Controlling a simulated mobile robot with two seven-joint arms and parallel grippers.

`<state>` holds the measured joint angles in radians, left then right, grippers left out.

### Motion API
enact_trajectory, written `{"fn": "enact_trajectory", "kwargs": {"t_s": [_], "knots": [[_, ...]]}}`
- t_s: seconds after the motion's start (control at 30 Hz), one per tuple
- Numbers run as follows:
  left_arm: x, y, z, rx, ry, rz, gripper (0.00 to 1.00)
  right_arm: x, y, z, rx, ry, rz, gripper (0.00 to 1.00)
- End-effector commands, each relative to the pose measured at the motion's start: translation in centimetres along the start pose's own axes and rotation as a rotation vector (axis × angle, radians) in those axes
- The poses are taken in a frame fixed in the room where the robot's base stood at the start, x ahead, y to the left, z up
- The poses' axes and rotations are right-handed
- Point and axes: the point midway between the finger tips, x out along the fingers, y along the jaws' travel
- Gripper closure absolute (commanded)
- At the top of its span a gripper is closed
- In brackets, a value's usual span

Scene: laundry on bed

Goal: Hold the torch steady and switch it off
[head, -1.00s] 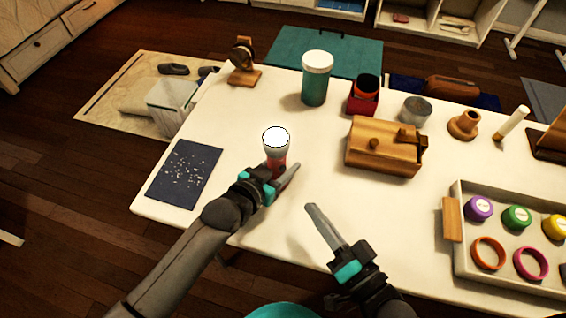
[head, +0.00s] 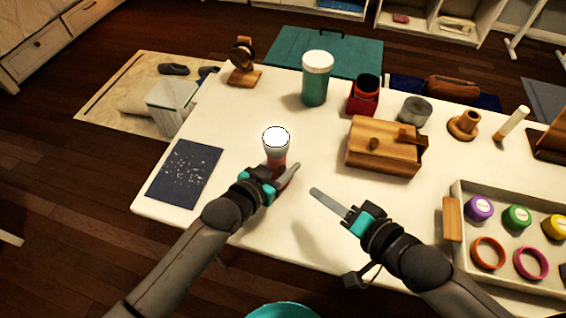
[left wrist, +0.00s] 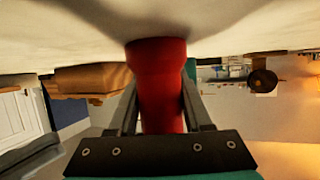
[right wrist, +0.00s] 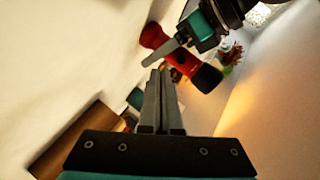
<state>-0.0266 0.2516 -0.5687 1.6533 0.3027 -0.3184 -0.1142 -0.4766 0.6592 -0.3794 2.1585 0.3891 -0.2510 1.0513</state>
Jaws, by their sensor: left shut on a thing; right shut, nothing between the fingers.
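In the right wrist view the torch's red body (right wrist: 188,58) shows beyond the shut fingers (right wrist: 160,75). I cannot make out its switch.
A dark speckled mat (head: 183,174) lies left of the torch. A wooden box (head: 383,158) stands to the right, and a teal jar (head: 315,88) behind. A tray (head: 500,282) with coloured lids and rings is at the right. The table between torch and box is clear.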

Motion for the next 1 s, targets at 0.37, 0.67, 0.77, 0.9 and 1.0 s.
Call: {"fn": "enact_trajectory", "kwargs": {"t_s": [0.37, 0.67, 0.77, 0.9, 1.0], "knots": [[0.0, 0.0, 0.1, 0.000, -0.002, 0.000, 1.00, -2.4, -0.6, 2.1, 0.104, -0.287, 0.193, 1.00], [0.0, 0.0, 0.1, 0.000, -0.002, 0.000, 1.00, -2.3, -0.9, 2.3, 0.118, -0.330, 0.228, 1.00], [0.0, 0.0, 0.1, 0.000, -0.001, 0.000, 1.00, -1.4, -1.2, 2.0, 0.117, -0.329, 0.227, 1.00], [0.0, 0.0, 0.1, 0.000, -0.001, 0.000, 1.00, 0.4, -1.8, 1.4, 0.117, -0.328, 0.224, 1.00], [0.0, 0.0, 0.1, 0.000, -0.001, 0.000, 1.00, 1.7, -2.1, 1.0, 0.116, -0.328, 0.225, 1.00]]}}
